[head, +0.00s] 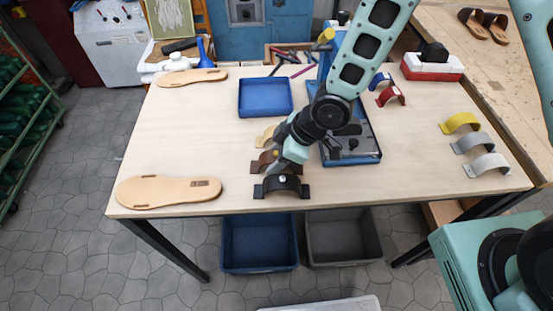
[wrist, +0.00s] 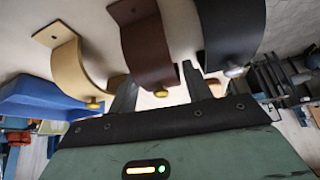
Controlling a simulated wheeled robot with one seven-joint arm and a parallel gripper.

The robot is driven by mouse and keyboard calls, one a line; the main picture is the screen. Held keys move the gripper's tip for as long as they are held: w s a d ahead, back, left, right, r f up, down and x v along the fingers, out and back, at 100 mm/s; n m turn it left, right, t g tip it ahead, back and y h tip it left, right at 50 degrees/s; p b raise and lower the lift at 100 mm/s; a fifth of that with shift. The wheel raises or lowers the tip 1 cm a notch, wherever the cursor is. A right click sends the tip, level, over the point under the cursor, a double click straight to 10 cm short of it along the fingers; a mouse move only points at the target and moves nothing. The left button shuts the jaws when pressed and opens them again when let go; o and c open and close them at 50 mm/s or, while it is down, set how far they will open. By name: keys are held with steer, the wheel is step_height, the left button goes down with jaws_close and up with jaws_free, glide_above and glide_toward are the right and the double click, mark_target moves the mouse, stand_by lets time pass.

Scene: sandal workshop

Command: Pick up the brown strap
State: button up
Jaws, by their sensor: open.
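The brown strap (head: 262,160) is an arched band on the table near its front edge, between a tan strap (head: 266,136) and a black strap (head: 282,188). In the head view my gripper (head: 284,168) hides part of the brown strap. In the wrist view the brown strap (wrist: 150,48) arches ahead, with a brass stud at its lower end. My gripper (wrist: 163,88) is open and empty, one finger on each side of this strap's near end. The tan strap (wrist: 75,65) is left of it, the black strap (wrist: 232,35) right. I cannot tell whether the fingers touch anything.
Two sandal soles (head: 168,191) lie on the left of the table. A blue tray (head: 265,97) is behind the straps, and a blue-edged fixture (head: 352,158) stands right of my gripper. Yellow, grey and white straps (head: 460,122) line the right edge. The table's middle right is clear.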

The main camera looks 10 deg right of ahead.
steer(key=c, duration=0.8)
